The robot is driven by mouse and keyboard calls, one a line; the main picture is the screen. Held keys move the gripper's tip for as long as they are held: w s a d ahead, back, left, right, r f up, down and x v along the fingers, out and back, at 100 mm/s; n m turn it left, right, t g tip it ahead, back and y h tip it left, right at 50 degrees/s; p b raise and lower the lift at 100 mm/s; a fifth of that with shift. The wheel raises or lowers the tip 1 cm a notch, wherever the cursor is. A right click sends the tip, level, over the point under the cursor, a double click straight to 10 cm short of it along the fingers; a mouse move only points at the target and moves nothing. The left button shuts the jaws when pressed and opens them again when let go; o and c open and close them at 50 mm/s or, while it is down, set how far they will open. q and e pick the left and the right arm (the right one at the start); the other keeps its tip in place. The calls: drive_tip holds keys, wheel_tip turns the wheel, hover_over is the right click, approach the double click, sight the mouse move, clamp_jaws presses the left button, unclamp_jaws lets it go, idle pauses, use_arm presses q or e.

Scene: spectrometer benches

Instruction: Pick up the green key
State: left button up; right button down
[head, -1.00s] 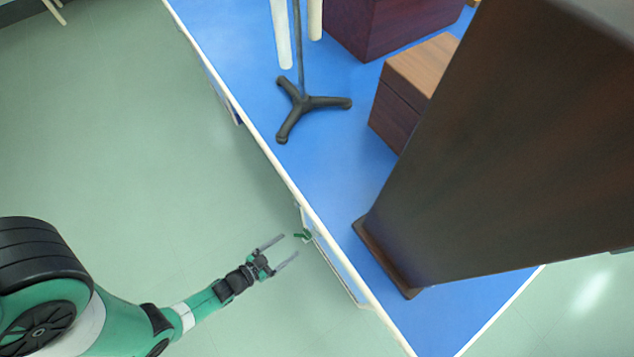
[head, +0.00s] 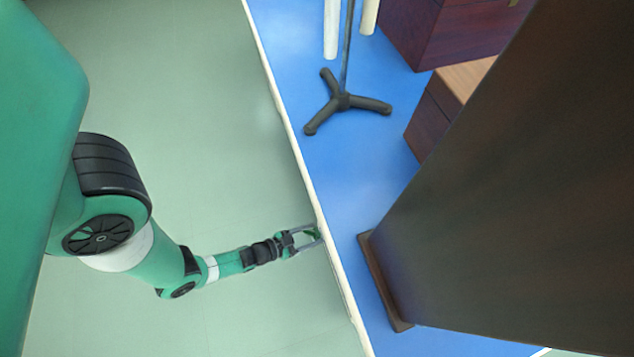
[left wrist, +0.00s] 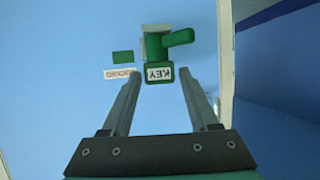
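The green key shows in the left wrist view (left wrist: 159,73) as a green block with an upside-down white "KEY" label and a green arm reaching up and right. It is fixed against a light blue panel (left wrist: 60,60). In the head view a small green bit of the key (head: 312,233) shows at the table's side. My left gripper (head: 315,236) is open, its fingers reaching to the table's side. In the left wrist view its two fingertips lie left and right of the key, with gaps visible on both sides. My right gripper is out of view.
A green rectangle (left wrist: 122,57) and a small label with red letters (left wrist: 119,73) sit left of the key. The blue tabletop (head: 330,180) carries a black tripod stand (head: 345,101), dark wooden boxes (head: 450,35) and a large dark brown body (head: 470,220). The floor at left is clear.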

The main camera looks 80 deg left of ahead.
use_arm(q)
drive_tip(key=shift+w, duration=0.4)
drive_tip(key=c, duration=0.5)
drive_tip(key=shift+s, duration=0.15)
clamp_jaws()
drive_tip(key=shift+r, duration=0.1)
drive_tip(key=shift+r+p, duration=0.55)
wheel_tip(320, 180, up, 3)
drive_tip(key=shift+f+p, duration=0.15)
drive_tip(key=shift+p, duration=1)
drive_tip(key=s+d+r+p, duration=0.6)
drive_tip(key=s+r, duration=0.3)
drive_tip(key=s, duration=0.3)
drive_tip(key=shift+s+p, duration=0.2)
drive_tip(key=shift+p, duration=0.3)
drive_tip(key=shift+d, duration=0.1)
